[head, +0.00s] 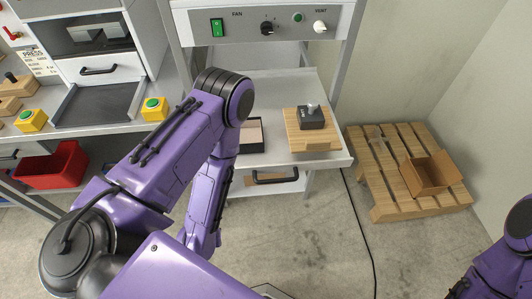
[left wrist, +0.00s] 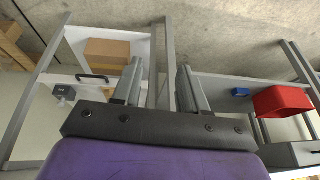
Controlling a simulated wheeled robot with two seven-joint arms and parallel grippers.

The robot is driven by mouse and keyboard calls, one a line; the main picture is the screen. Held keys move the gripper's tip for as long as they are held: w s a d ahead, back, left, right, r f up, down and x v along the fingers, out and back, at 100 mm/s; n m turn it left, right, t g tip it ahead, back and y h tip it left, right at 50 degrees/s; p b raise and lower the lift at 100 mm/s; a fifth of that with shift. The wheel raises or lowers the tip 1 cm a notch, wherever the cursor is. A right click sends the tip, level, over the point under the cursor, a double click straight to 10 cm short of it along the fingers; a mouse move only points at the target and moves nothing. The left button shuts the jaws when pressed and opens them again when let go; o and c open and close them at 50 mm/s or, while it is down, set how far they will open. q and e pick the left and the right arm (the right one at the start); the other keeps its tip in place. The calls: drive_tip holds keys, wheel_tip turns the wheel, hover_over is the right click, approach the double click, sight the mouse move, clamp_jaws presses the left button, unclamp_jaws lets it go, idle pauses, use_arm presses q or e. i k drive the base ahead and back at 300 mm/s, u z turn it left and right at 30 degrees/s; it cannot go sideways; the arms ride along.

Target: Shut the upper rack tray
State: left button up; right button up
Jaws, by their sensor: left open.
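A grey rack (head: 340,88) stands in the middle of the head view. A light shelf surface (head: 275,92) sticks out of it, and a white front with a black handle (head: 275,177) shows below its front edge. I cannot tell for sure which part is the upper tray, or how far out it is. In the left wrist view, a black handle (left wrist: 92,78) shows beside a brown box (left wrist: 107,50) on a white surface. My left gripper (left wrist: 160,85) is open and empty there, with the handle left of its fingers. It is hidden in the head view. My right gripper is out of view.
A wooden block with a black device (head: 311,118) sits on the shelf. A pallet with an open cardboard box (head: 430,173) stands at the right. A red bin (head: 52,165) is at the left, also in the wrist view (left wrist: 283,101). A cable crosses the floor.

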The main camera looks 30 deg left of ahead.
sight(276, 90)
drive_tip(key=u, duration=0.35)
drive_tip(key=i, duration=0.35)
drive_tip(key=u, duration=1.6)
drive_tip(key=k, duration=1.35)
drive_tip(key=z, duration=0.75)
drive_tip(key=i, duration=0.5)
drive_tip(key=u, duration=0.05)
